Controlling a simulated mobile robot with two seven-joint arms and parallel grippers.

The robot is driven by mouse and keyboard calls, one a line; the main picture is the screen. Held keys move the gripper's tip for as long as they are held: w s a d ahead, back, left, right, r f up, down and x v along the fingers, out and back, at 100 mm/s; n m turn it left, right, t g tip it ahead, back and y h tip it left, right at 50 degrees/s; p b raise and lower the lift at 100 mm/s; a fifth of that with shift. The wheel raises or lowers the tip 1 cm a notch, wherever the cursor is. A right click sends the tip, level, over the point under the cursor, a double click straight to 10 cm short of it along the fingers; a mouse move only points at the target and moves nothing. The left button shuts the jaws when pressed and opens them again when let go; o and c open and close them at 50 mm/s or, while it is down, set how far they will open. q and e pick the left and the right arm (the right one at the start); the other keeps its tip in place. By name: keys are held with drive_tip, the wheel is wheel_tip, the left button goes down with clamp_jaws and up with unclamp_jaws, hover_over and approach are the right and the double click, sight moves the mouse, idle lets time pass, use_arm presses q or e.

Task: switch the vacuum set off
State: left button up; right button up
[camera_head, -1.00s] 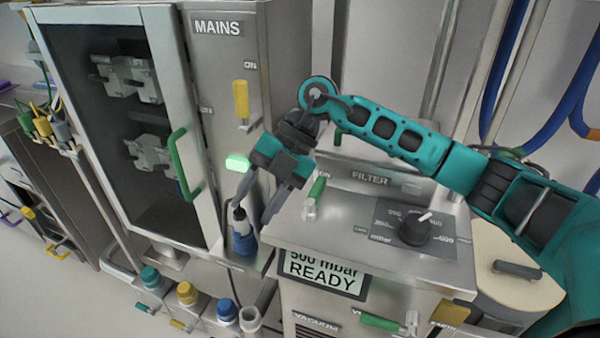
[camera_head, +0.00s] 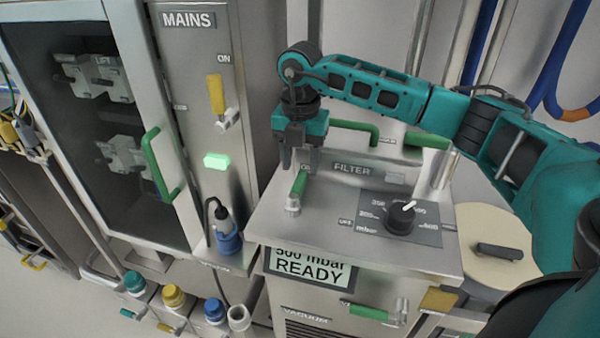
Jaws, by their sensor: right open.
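The vacuum set (camera_head: 330,238) stands in the middle, a steel cabinet with a sloping panel. Its display (camera_head: 308,268) reads "500 mbar READY". A black knob (camera_head: 400,218) sits on a mbar scale at the right. My right gripper (camera_head: 298,165) is open and points down, its fingertips close to the green handle's upper end. I cannot tell whether they touch it. My left gripper is out of view.
The mains cabinet (camera_head: 195,75) stands left, with a yellow-handled switch (camera_head: 217,95), a lit green lamp (camera_head: 216,161) and a green door handle (camera_head: 158,165).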

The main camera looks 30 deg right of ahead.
sight(300, 178)
drive_tip(key=shift+f, duration=1.75)
clamp_jaws()
